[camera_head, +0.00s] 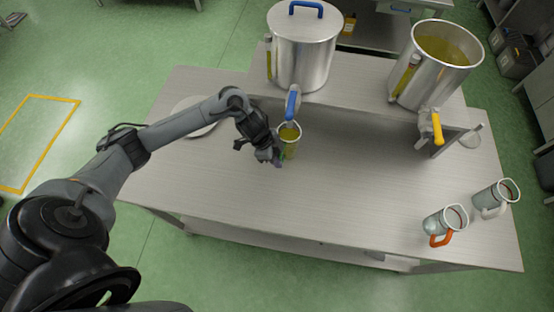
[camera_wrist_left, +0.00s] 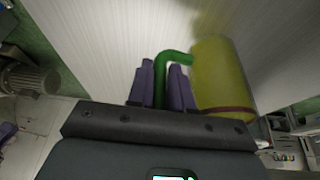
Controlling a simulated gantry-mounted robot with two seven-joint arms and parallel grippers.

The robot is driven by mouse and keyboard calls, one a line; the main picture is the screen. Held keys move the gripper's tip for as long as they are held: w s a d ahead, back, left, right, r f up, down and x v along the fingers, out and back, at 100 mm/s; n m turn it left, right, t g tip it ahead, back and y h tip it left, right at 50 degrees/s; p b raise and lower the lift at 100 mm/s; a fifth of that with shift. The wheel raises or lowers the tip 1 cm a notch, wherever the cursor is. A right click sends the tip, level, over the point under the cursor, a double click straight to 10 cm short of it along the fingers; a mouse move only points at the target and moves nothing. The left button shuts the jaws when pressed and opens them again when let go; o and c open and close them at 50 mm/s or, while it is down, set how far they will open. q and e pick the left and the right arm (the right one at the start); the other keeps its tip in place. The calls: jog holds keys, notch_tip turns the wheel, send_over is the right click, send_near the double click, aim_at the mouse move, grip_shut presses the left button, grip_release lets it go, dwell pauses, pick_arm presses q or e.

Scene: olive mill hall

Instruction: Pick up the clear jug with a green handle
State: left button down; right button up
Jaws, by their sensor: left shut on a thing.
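The clear jug (camera_head: 290,145) stands below the blue-handled tap (camera_head: 292,104) of the lidded steel tank (camera_head: 302,48), holding yellow-green liquid. In the left wrist view the jug (camera_wrist_left: 222,80) fills the right side, with its green handle (camera_wrist_left: 176,57) reaching between the purple fingers. My left gripper (camera_head: 275,154) is shut on this handle, at the left side of the jug. In the head view the gripper mostly hides the handle. I cannot tell whether the jug's base touches the table. My right gripper is not in view.
An open tank (camera_head: 445,45) of yellow liquid with a yellow-handled tap (camera_head: 437,128) stands at the back right. A jug with an orange handle (camera_head: 440,221) and one with a pale handle (camera_head: 492,200) stand at the right. The steel table's (camera_head: 330,205) front middle is clear.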

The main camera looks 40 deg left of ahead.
pick_arm(q)
jog(key=shift+w+r, duration=0.1)
jog(key=shift+r, duration=0.35)
jog(key=s+a+b, duration=0.1)
jog(key=s+a, duration=0.8)
jog(key=a, duration=0.6)
jog(key=shift+b, duration=0.35)
jog(key=shift+s+a+f, duration=0.1)
jog(key=shift+s+a, duration=0.05)
jog(key=shift+s, duration=0.1)
dwell(0.7)
